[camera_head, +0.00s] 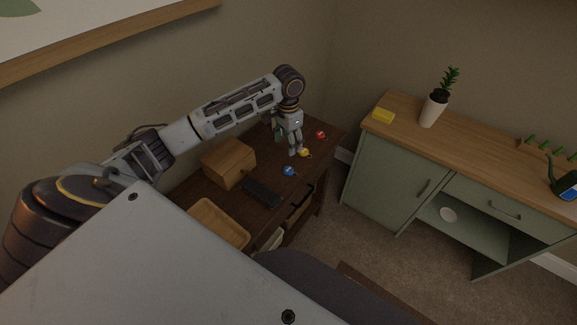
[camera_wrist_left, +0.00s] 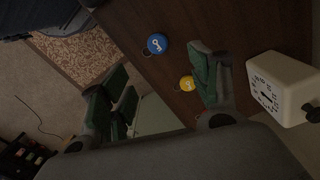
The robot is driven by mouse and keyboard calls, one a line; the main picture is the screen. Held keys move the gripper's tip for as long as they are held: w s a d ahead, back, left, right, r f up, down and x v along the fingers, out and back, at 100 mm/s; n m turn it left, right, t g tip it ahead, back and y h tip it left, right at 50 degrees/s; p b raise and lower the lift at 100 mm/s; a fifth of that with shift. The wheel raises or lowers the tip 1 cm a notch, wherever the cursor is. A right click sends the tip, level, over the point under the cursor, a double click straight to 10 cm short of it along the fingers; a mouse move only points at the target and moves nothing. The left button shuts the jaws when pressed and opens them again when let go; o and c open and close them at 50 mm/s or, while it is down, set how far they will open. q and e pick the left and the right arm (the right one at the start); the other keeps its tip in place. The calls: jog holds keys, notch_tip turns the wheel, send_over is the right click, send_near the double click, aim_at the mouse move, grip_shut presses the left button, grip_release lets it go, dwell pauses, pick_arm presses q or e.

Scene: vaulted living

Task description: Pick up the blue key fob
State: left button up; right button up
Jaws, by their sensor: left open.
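The blue key fob (camera_head: 288,171) is a round disc lying on the dark wooden table near its front edge. It also shows in the left wrist view (camera_wrist_left: 157,43) with a white key mark, clear of the fingers. My left gripper (camera_head: 294,151) is open and empty, pointing down above the table just behind the blue fob. In the left wrist view its green-padded fingers (camera_wrist_left: 160,70) are spread wide. A yellow fob (camera_head: 304,153) lies close to the gripper and shows beside one finger (camera_wrist_left: 187,84). My right gripper is not in view.
A red fob (camera_head: 320,134) lies farther back. A wooden box (camera_head: 229,162), a dark remote-like object (camera_head: 261,193) and a wooden tray (camera_head: 218,224) stand left of the blue fob. A white box with dark markings (camera_wrist_left: 281,87) stands beside the gripper in the wrist view.

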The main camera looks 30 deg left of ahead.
pick_arm(q)
send_over(288, 169)
notch_tip(288, 169, down, 8)
jog(key=shift+w+r, duration=0.15)
jog(key=shift+r, duration=0.1)
jog(key=shift+f, duration=1.2)
notch_tip(288, 169, down, 3)
jog(key=shift+d+r, duration=0.1)
jog(key=shift+r, duration=0.05)
jog(key=shift+f, duration=0.55)
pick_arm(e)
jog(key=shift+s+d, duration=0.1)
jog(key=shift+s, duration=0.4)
